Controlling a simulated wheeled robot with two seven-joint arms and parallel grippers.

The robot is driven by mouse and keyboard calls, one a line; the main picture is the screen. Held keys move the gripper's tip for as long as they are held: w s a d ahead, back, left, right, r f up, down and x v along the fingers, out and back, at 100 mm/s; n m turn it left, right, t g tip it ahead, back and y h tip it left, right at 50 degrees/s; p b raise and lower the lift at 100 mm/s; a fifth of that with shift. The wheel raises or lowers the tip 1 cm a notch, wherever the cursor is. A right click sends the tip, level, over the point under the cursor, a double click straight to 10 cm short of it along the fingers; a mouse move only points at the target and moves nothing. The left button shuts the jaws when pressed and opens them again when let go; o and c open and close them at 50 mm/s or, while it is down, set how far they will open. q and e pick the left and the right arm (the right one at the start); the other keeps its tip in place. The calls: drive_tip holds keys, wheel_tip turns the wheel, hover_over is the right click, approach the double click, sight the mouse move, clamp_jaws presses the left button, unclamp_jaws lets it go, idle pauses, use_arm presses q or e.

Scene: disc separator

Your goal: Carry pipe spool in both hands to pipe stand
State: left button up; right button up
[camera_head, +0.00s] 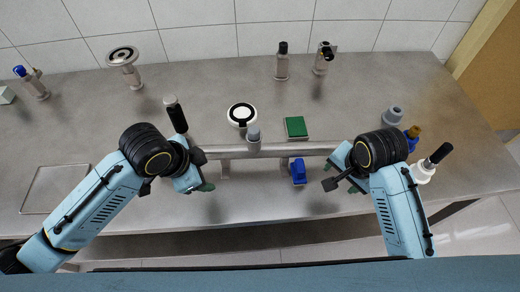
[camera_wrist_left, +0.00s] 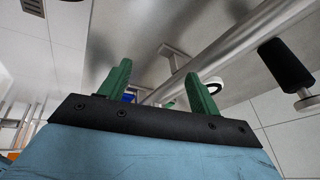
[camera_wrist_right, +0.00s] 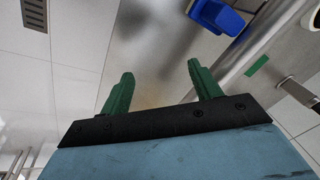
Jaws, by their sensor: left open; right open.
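The pipe spool (camera_head: 270,151) is a long grey metal tube lying left to right across the middle of the steel table, raised on short supports (camera_head: 225,168). It runs diagonally in the left wrist view (camera_wrist_left: 215,62) and in the right wrist view (camera_wrist_right: 246,58). My left gripper (camera_head: 206,187) is open and empty at the tube's left end, on the near side. My right gripper (camera_head: 345,187) is open and empty near its right end. Both have green fingers, with no contact visible. The arms hide the tube's ends. I cannot tell which thing is the pipe stand.
Several metal fittings line the back. A flat rectangular plate (camera_head: 55,188) lies at left. A white, black-handled part (camera_head: 424,172) stands right.

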drive_tip(key=w+r+m, duration=0.4)
drive_tip(key=w, duration=0.1)
use_arm(q)
drive_tip(key=w+a+r+m+y, duration=0.1)
drive_tip(key=w+a+r+m, duration=0.1)
drive_tip(key=a, duration=0.3)
drive_tip(key=w+a+r+m+g+y, duration=0.1)
drive_tip(key=w+a+r+m+y, duration=0.1)
drive_tip(key=w+a+r, duration=0.1)
drive_tip(key=shift+w+a+r, duration=0.4)
drive_tip(key=shift+w+a, duration=0.3)
drive_tip(key=shift+a, duration=0.2)
use_arm(e)
drive_tip(key=m, duration=0.5)
approach(331, 150)
drive_tip(key=shift+w+d+g, duration=0.3)
drive_tip(key=shift+w+d, duration=0.2)
drive_tip(key=shift+w, duration=0.3)
use_arm(q)
drive_tip(key=x, duration=1.3)
drive_tip(key=shift+f, duration=0.25)
use_arm(e)
drive_tip(key=w+f, duration=0.1)
drive_tip(key=f, duration=0.7)
drive_tip(key=w+f, duration=0.1)
drive_tip(key=f, duration=0.4)
drive_tip(key=shift+w, duration=0.35)
